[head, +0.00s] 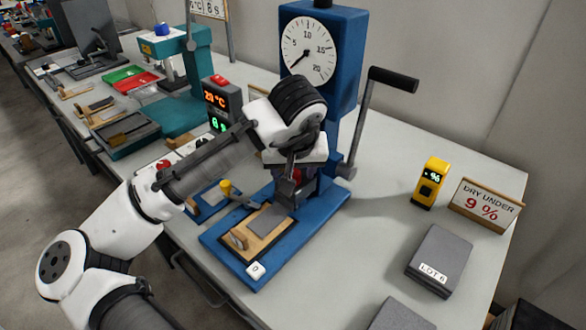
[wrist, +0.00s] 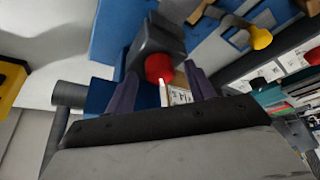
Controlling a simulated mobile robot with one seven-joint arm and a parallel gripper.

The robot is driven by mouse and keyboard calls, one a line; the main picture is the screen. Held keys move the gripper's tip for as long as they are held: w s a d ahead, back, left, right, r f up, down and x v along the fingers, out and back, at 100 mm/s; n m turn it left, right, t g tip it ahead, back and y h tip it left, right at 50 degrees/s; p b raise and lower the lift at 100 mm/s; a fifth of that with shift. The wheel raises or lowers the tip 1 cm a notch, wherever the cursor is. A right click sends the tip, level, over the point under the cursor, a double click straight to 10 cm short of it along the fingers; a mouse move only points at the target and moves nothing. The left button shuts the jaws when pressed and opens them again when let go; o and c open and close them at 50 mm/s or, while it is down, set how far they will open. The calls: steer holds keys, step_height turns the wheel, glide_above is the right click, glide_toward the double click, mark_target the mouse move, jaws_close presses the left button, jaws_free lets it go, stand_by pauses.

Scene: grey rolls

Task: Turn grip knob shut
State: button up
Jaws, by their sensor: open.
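The red grip knob (wrist: 158,68) sits on a dark grey grip block (wrist: 152,37) in the wrist view. In the head view only a bit of red (head: 297,174) shows under my gripper, on the blue press; the rest is hidden by my wrist. My gripper (wrist: 162,82) is open and empty, its two dark fingers pointing at the knob, one to each side in the picture. I cannot tell whether they touch it. In the head view my gripper (head: 291,170) hangs low in front of the press column.
The blue press (head: 348,75) carries a dial and a black-handled crank (head: 393,79) at right. A yellow meter (head: 430,183), a sign (head: 486,205) and grey lot pads (head: 440,258) stand right.

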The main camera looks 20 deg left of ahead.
steer(key=c, duration=1)
steer(key=shift+m, duration=0.3)
steer(key=m+h+p, duration=0.1)
steer(key=m+h, duration=0.1)
steer(key=m, duration=0.2)
steer(key=shift+a, duration=0.1)
steer(key=m+h, duration=0.1)
steer(key=m, duration=0.1)
steer(key=m+p, duration=0.1)
steer(key=m, duration=0.1)
steer(key=shift+a+m+h, duration=0.15)
steer(key=shift+m+h, duration=0.25)
steer(key=m+g+h+p, duration=0.1)
steer(key=m+p, duration=0.1)
steer(key=m, duration=0.2)
steer(key=shift+w+a+r+m, duration=0.1)
steer(key=shift+m, duration=0.2)
steer(key=shift+w+m+g+h+p, duration=0.1)
steer(key=shift+m+g+h+p, duration=0.3)
steer(key=shift+m, duration=0.55)
steer(key=shift+m+g+h+p, duration=0.2)
steer(key=shift+m+p, duration=0.35)
steer(key=shift+m, duration=0.4)
